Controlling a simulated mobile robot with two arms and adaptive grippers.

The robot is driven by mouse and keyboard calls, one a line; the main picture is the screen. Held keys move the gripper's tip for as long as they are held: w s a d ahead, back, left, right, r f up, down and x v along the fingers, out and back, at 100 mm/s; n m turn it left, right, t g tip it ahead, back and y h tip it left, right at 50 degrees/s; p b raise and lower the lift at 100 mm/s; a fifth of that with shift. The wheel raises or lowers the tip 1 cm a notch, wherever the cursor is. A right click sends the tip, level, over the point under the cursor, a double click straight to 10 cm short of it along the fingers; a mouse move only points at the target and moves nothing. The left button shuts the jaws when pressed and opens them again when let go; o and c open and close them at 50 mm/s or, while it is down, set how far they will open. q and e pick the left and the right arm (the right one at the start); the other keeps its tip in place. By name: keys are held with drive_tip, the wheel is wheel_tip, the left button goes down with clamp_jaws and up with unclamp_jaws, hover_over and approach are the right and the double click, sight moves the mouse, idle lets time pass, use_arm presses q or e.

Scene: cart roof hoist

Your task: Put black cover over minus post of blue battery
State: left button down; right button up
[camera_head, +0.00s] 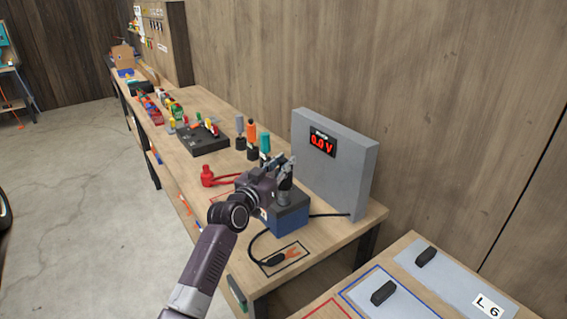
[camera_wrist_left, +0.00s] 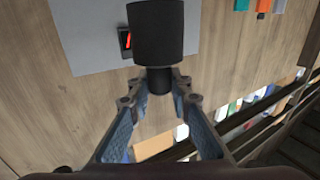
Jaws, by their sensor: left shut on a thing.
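The blue battery (camera_head: 289,219) stands on the workbench in front of the grey meter panel. My left gripper (camera_head: 284,173) is at the battery's top in the head view. In the left wrist view, the left gripper (camera_wrist_left: 158,82) is shut on the narrow neck of a black cylindrical cover (camera_wrist_left: 157,32). The cover's wide end points away from the palm. The minus post is hidden in the head view by my gripper and what it holds, so I cannot tell whether the cover touches it. My right gripper is in neither view.
The grey panel (camera_head: 350,165) reads 0.0 V. A red cover (camera_head: 207,176) with a red cable lies left of the battery. A black cable runs to an orange clamp (camera_head: 286,256) in a marked rectangle. Upright tools (camera_head: 251,138) and a black tray (camera_head: 203,139) stand farther back.

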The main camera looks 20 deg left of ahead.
sight(280, 185)
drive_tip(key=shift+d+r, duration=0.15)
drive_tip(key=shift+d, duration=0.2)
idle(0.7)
use_arm(q)
drive_tip(key=shift+f+b, duration=0.45)
drive_tip(key=shift+f, duration=0.25)
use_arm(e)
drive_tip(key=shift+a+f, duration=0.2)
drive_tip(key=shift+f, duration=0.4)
